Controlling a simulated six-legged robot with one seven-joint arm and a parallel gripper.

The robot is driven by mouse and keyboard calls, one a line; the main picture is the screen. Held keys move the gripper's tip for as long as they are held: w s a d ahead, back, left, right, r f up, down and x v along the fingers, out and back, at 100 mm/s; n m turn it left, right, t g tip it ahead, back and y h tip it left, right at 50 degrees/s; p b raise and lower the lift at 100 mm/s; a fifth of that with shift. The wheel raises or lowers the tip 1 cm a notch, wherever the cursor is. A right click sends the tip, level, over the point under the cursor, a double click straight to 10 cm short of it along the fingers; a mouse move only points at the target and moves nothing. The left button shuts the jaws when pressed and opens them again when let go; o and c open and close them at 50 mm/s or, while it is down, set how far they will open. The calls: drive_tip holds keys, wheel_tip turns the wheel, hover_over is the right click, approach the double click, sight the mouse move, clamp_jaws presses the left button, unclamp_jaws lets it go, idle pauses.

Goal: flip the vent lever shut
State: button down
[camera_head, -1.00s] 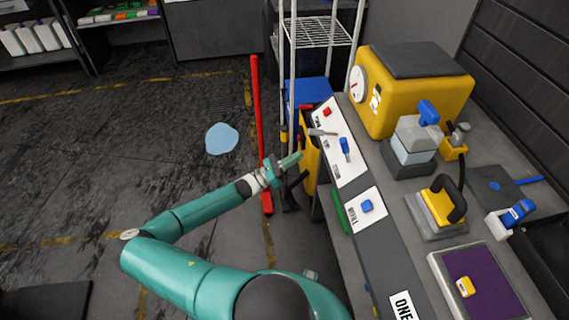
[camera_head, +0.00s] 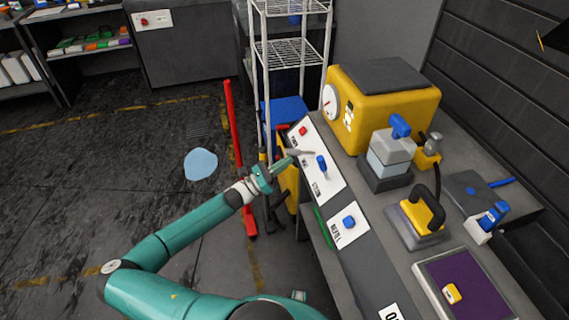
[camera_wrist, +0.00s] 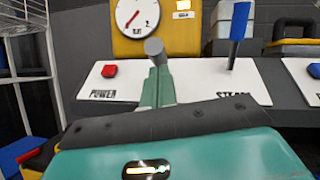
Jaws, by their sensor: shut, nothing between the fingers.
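The grey vent lever (camera_head: 302,153) sits on the white control panel (camera_head: 327,184), between the red power button (camera_head: 303,131) and the blue steam lever (camera_head: 321,164). It sticks out to the left, towards my gripper (camera_head: 288,160). My gripper is shut and empty, its tip right by the lever's end. In the wrist view the lever's round grey end (camera_wrist: 153,46) shows just above the closed green fingers (camera_wrist: 156,88). I cannot tell whether they touch. The fingers hide the vent label and the lever's base in the wrist view.
The yellow boiler (camera_head: 385,105) with its gauge stands behind the panel. The blue refill button (camera_head: 349,222) is nearer on the bench. A wire rack (camera_head: 290,50) and a red post (camera_head: 238,150) stand to the left. A light blue puddle (camera_head: 201,164) lies on the floor.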

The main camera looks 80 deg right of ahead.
sight(287, 151)
drive_tip(key=shift+r+t+y, duration=0.4)
drive_tip(key=shift+t+y, duration=0.1)
drive_tip(key=shift+y, duration=0.1)
drive_tip(key=shift+r+m+t+y, duration=0.4)
drive_tip(key=shift+r+t+y, duration=0.15)
drive_tip(key=shift+r, duration=0.5)
drive_tip(key=shift+s+d+r+t+y, duration=0.1)
drive_tip(key=shift+s+r+t+y, duration=0.1)
drive_tip(key=shift+r+t+y, duration=0.35)
drive_tip(key=shift+s+d+r+t+y, duration=0.15)
drive_tip(key=shift+r+t+y, duration=0.15)
drive_tip(key=shift+r+t, duration=0.35)
drive_tip(key=shift+s+d+r+m+t+y, duration=0.25)
drive_tip(key=shift+s+r+t+y, duration=0.2)
drive_tip(key=shift+r+t+y, duration=0.3)
drive_tip(key=shift+s+d+r+m+t+y, duration=0.2)
drive_tip(key=shift+s+r+t+y, duration=0.3)
drive_tip(key=shift+r+t, duration=0.3)
drive_tip(key=shift+s+d+r, duration=0.2)
drive_tip(key=shift+s+r, duration=0.05)
drive_tip(key=shift+r, duration=0.05)
drive_tip(key=shift+s+r, duration=0.2)
drive_tip(key=shift+w, duration=0.1)
